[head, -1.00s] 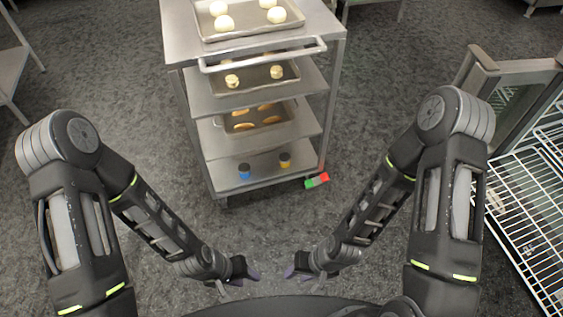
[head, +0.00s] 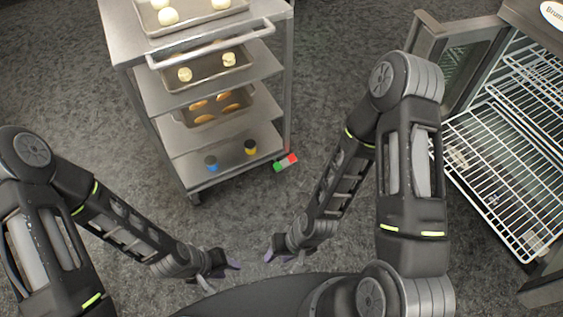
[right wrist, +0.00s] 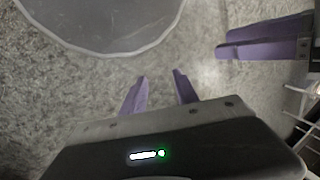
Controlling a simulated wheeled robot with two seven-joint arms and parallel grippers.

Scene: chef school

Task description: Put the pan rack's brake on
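The pan rack (head: 200,88) is a metal trolley with several shelves, upright in the upper left middle of the head view. A small red and green brake pedal (head: 286,163) sticks out low by its near right corner. My left gripper (head: 221,275) and my right gripper (head: 283,261) are low in front of the rack, both apart from it and from the pedal. The right wrist view shows my right gripper (right wrist: 159,84) open and empty over the floor.
Trays of dough and baked pieces stand on the rack's shelves. A blue-topped jar (head: 211,163) and a yellow one (head: 250,147) stand on the bottom shelf. An open cabinet with wire racks (head: 505,165) is at the right. The grey floor (head: 345,70) around the rack is clear.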

